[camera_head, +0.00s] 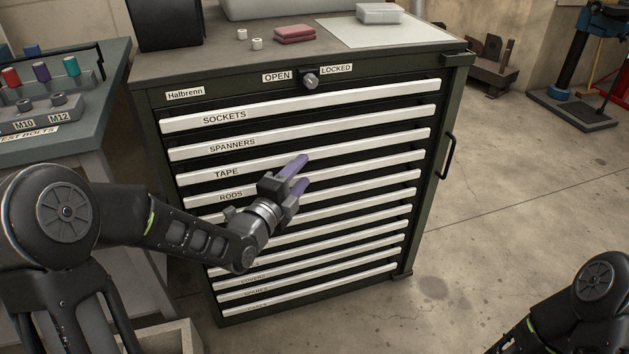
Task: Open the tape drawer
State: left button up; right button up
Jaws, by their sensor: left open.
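The tape drawer (370,144) is the third white-edged drawer down in a dark green cabinet (155,100), with a TAPE label near its left end. It looks shut, flush with the drawers around it. My left gripper (302,174) is open, its two purple-tipped fingers pointing right and up in front of the tape and rods drawers. The upper finger overlaps the tape drawer's edge in the picture; I cannot tell whether it touches. My right arm (590,290) shows at the bottom right, its gripper out of view. A lock knob (311,82) sits between OPEN and LOCKED labels.
A bolt bench (90,140) stands left of the cabinet. A black side handle (447,155) sticks out at right.

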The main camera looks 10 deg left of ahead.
aim_at(313, 156)
pick_arm(q)
jog(key=shift+a+r+m, duration=0.1)
jog(key=shift+r+m, duration=0.2)
jog(key=shift+r, duration=0.05)
jog(key=shift+b+x, duration=0.3)
jog(key=shift+x, duration=3.65)
grip_shut()
